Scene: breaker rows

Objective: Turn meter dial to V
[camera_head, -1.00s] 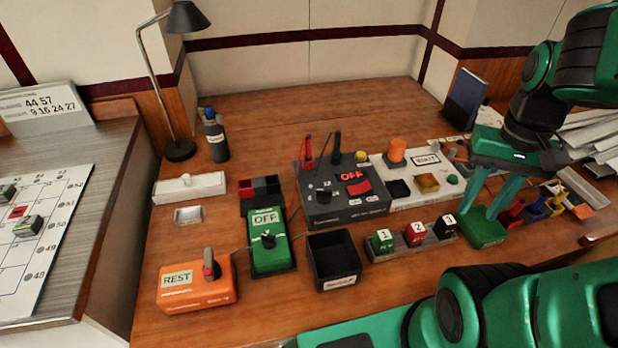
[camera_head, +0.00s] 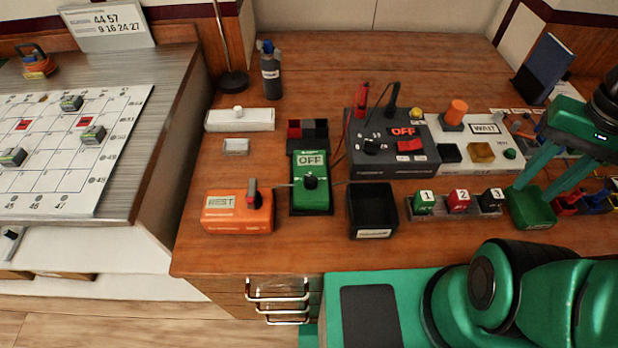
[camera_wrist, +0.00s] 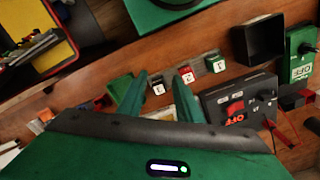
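The meter is a green box (camera_head: 328,196) standing on the desk, its display reading OFF. My gripper (camera_head: 537,192) is well to the right of the meter, above a green block, fingers pointing down. In the wrist view my gripper (camera_wrist: 162,76) has its two green fingers apart with nothing held between them.
A black bin (camera_head: 373,212) and numbered blocks (camera_head: 458,201) lie between meter and gripper. An orange box (camera_head: 238,212) reading REST stands left of the meter. A dark panel with cables (camera_head: 385,140) stands behind the bin.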

